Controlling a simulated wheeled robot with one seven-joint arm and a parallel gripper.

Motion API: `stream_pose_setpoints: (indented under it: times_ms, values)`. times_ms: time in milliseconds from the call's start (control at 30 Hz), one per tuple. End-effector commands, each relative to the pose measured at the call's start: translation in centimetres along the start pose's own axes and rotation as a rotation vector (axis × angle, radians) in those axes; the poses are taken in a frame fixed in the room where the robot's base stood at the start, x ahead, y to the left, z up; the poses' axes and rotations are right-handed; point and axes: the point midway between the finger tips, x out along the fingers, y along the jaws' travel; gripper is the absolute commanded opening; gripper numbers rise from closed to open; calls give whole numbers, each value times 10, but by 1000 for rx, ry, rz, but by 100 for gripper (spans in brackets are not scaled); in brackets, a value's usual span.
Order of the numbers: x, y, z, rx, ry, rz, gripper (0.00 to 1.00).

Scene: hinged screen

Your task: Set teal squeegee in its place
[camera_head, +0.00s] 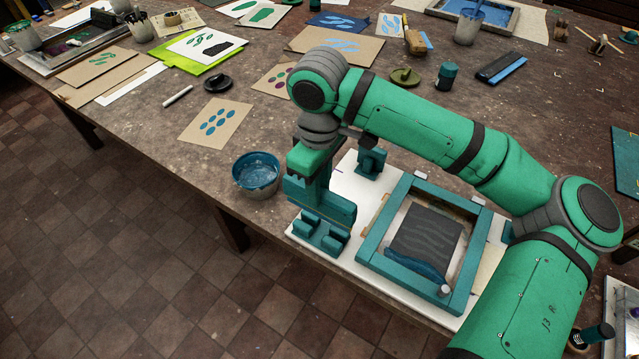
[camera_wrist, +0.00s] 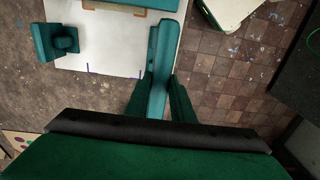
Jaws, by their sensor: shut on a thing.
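My gripper (camera_head: 308,182) points down over the left end of the white board and is shut on the teal squeegee (camera_head: 332,208). The squeegee is a long teal bar with a thin yellowish line, held just above or against a teal block (camera_head: 322,235) with two rounded lobes; I cannot tell if they touch. In the wrist view the squeegee (camera_wrist: 161,60) runs lengthwise between the fingertips of my gripper (camera_wrist: 158,98). A similar teal block (camera_head: 372,162) stands at the board's back edge, also in the wrist view (camera_wrist: 58,42).
The white board (camera_head: 345,185) carries a teal-framed screen (camera_head: 372,238) with dark mesh and teal ink. A blue bowl (camera_head: 256,174) stands close left of my gripper. A black lid (camera_head: 217,82) and spotted print (camera_head: 215,123) lie farther back. The table's front edge is near.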

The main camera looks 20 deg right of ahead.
Motion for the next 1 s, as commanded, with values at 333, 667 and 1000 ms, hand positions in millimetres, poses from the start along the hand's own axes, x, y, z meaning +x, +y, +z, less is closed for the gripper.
stream_pose_setpoints:
  times_ms: [333,667,1000]
  values:
    - [12,1,2,4,1,-2,0]
    - [38,-1,-1,-3,1,0,0]
    - [43,0,0,0,1,1,0]
